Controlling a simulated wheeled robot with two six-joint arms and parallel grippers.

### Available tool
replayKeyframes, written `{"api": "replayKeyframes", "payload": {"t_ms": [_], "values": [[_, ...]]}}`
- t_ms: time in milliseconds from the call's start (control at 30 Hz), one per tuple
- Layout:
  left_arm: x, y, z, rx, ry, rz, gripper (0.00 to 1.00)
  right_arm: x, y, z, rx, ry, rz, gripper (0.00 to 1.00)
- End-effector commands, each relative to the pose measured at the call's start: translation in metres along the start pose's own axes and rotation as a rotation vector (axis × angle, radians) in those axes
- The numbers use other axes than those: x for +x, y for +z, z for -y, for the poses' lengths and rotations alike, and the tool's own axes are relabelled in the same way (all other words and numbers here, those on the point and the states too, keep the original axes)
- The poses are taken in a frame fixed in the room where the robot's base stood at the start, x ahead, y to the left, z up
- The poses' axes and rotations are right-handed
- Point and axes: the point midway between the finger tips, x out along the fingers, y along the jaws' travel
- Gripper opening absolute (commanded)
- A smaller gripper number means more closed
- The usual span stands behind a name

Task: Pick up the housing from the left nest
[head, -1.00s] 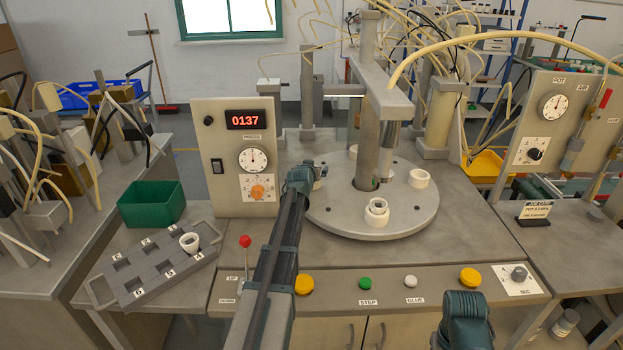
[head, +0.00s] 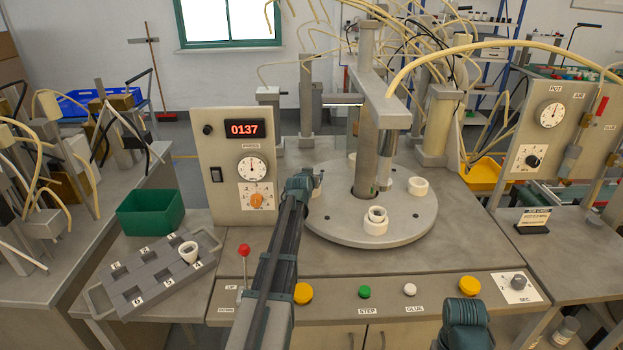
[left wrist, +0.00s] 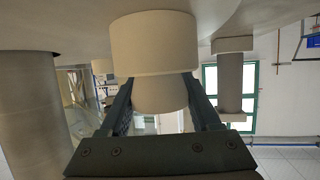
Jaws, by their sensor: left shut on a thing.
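My left gripper (left wrist: 162,100) is shut on the housing (left wrist: 160,94), a cream cylinder, in the left wrist view, which looks upside down. The housing's wide end meets the white nest (left wrist: 155,44), a broader ring at the turntable. I cannot tell whether the housing still sits in it. In the head view my left gripper (head: 317,180) is at the left edge of the round grey turntable (head: 330,222), and it and my wrist mostly hide the housing and left nest.
Other white nests stand at the turntable's front (head: 375,228) and right (head: 418,186). A central column (head: 366,150) rises from it. A press panel (head: 205,160) stands to the left.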

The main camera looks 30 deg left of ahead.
Motion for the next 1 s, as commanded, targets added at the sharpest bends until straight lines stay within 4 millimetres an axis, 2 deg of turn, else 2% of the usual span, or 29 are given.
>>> {"api": "replayKeyframes", "payload": {"t_ms": [267,600,700,1000], "values": [[-0.011,-0.028,0.000,0.000,0.000,0.000,0.11,-0.030,0.002,-0.003,0.000,0.000,0.000,0.00],[-0.032,-0.076,0.000,0.000,0.000,0.000,0.11,-0.082,0.005,-0.008,0.000,0.000,0.000,0.00],[-0.036,-0.086,0.000,0.000,0.000,0.000,0.11,-0.092,0.005,-0.009,0.000,0.000,0.000,0.00],[-0.037,-0.090,0.000,0.000,0.000,0.000,0.11,-0.097,0.006,-0.009,0.000,0.000,0.000,0.00]]}}
